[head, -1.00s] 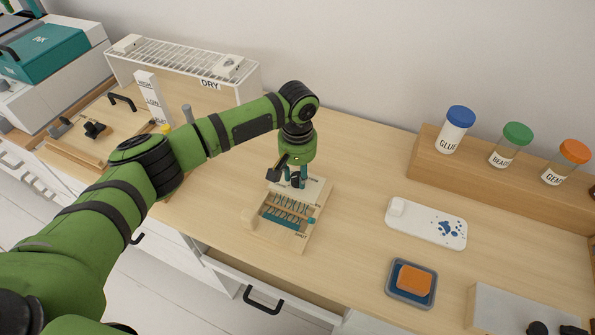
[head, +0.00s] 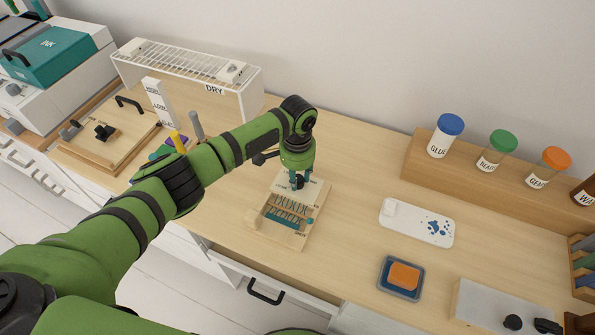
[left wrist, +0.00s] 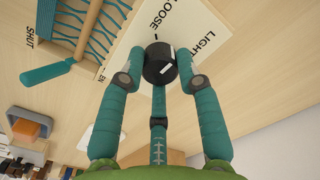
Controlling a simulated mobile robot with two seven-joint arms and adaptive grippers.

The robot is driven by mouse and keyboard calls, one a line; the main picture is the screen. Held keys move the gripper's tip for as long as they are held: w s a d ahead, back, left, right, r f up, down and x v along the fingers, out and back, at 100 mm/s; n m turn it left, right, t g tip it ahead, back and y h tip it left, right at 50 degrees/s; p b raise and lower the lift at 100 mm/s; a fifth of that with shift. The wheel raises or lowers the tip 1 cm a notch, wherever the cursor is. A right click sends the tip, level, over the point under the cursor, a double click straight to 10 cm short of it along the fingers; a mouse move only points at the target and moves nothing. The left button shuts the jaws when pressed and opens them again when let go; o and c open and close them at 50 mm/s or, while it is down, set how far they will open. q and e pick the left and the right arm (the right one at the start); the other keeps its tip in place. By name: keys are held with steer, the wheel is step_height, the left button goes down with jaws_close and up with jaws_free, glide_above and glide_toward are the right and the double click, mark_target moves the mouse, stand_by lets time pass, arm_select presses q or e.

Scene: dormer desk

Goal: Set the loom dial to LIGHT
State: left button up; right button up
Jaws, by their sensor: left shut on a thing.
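The small wooden loom (head: 316,215) stands on the desk, with teal threads and a pale label plate at its far end. The black dial (left wrist: 160,66) sits on that plate and has white marks on it. The words LOOSE and LIGHT (left wrist: 194,48) show on the plate beside it in the left wrist view. My left gripper (head: 297,183) is over the plate, its teal fingers shut on the dial from both sides (left wrist: 160,68). I cannot tell exactly which word the dial points to. My right gripper is not in view.
A teal loom handle (left wrist: 46,76) sticks out by the word SHUT. A white paint-spotted tray (head: 405,222) and an orange block in a blue tray (head: 388,286) lie to the right. Jars stand on a wooden shelf (head: 480,180). A white drying rack (head: 250,88) stands behind left.

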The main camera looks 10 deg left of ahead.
mark_target(298, 179)
arm_select(q)
steer(key=m, duration=0.3)
steer(key=shift+m+p, duration=0.3)
steer(key=shift+p, duration=0.1)
steer(key=m, duration=0.4)
steer(key=shift+m, duration=0.3)
steer(key=o, duration=1.2)
steer(key=shift+r, duration=0.2)
step_height(298, 179, up, 12)
steer(key=shift+f, duration=0.2)
